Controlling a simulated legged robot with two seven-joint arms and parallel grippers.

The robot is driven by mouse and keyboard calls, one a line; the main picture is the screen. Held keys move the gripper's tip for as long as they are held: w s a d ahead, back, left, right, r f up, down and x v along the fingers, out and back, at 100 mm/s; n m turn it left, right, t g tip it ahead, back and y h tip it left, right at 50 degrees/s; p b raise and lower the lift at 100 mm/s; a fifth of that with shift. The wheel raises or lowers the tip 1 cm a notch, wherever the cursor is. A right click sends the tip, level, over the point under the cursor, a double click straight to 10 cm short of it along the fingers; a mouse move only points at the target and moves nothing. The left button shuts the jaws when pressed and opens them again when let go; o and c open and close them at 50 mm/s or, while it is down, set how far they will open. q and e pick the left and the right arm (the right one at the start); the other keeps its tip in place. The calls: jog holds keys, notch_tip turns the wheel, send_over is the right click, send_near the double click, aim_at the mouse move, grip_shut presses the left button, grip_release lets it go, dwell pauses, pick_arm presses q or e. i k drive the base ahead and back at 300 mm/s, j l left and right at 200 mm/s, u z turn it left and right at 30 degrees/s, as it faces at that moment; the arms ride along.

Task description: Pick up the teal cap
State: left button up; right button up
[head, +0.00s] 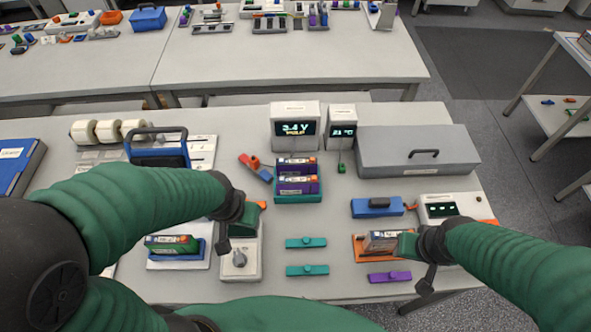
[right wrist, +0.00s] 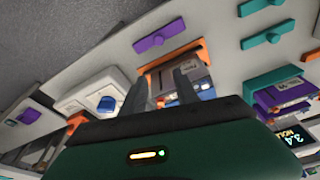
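Two flat teal bars with a raised middle knob lie on the table in the head view, the far one (head: 306,242) above the near one (head: 307,270). Which is the teal cap I cannot tell. In the right wrist view they show at the upper right, one (right wrist: 261,39) below the other (right wrist: 262,7). My right gripper (right wrist: 160,78) has its fingers apart, near the orange tray (right wrist: 170,55) with a grey module (right wrist: 196,80), to the right of the teal bars in the head view. My left gripper (head: 224,246) hangs beside a grey knobbed device; its fingertips are unclear.
A purple bar (head: 389,277) lies in front of the orange tray. A teal tray (head: 298,198) with purple modules stands behind the teal bars. A blue block (head: 377,207) and grey case (head: 418,152) stand at right. Table around the teal bars is clear.

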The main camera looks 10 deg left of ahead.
aim_at(305, 243)
jog(key=k+j, duration=0.25)
jog(key=k, duration=0.15)
jog(key=u, duration=0.4)
jog(key=l+u, duration=0.15)
jog(key=u, duration=0.65)
jog(key=l+u, duration=0.1)
jog(key=u, duration=0.7)
jog(key=k+l, duration=0.25)
jog(key=l, duration=0.15)
jog(key=k+l+u, duration=0.15)
jog(key=l, duration=0.3)
jog(key=k, duration=0.1)
